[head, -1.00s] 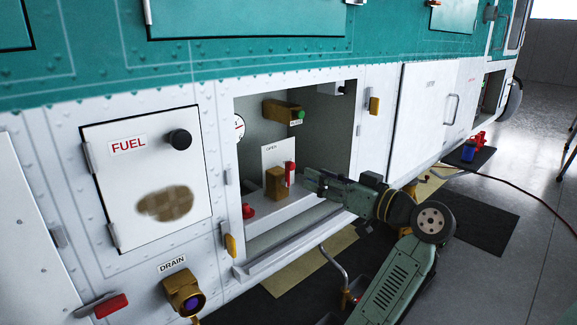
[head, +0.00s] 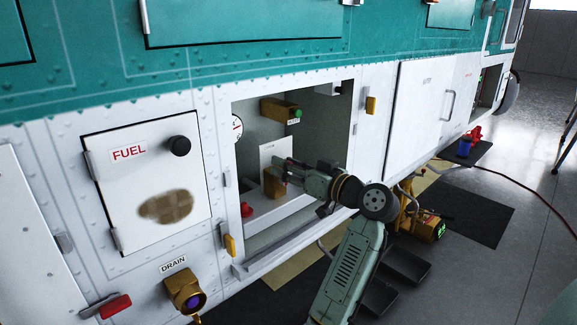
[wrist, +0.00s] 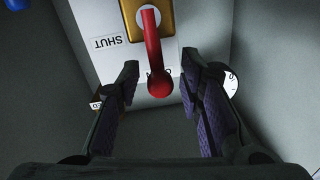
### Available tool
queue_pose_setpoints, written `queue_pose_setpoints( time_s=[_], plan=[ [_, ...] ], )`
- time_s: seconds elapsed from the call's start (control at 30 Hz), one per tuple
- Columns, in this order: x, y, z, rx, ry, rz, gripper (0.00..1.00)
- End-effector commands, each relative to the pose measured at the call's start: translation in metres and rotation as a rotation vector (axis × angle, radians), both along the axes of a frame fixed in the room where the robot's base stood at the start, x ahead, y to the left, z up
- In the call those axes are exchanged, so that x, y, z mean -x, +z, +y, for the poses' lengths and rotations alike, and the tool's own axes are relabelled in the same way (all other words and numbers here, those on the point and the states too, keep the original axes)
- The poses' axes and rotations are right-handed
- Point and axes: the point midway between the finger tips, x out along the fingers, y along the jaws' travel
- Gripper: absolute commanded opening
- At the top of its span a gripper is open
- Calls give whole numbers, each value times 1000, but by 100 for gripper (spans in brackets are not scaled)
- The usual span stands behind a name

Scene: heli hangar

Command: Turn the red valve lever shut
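The red valve lever (wrist: 152,45) shows in the wrist view, fixed to a brass valve body (wrist: 158,18). Its round knob end points toward me, between my fingertips. A SHUT label (wrist: 105,43), upside down in this view, is on the white panel left of it. My gripper (wrist: 160,72) is open, one finger on each side of the lever, with visible gaps. In the head view, my gripper (head: 283,170) is inside the open bay in front of the brass valve body (head: 273,184), and it hides most of the lever.
The bay has a lower sill (head: 285,245), a frame edge on the right, and a brass block with a green button (head: 281,110) above. A gauge (head: 237,128) and a red knob (head: 247,209) are at its left. A separate red handle (head: 113,306) is low on the left.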

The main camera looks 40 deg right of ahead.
Motion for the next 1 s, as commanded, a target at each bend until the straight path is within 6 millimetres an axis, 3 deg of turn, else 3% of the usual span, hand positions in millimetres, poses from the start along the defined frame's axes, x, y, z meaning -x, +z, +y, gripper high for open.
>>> queue_pose_setpoints(
  time_s=[0.47,1.0],
  plan=[
    [0,0,0,0,0,0,0],
    [0,1,-3,-68,1,5,0]
  ],
)
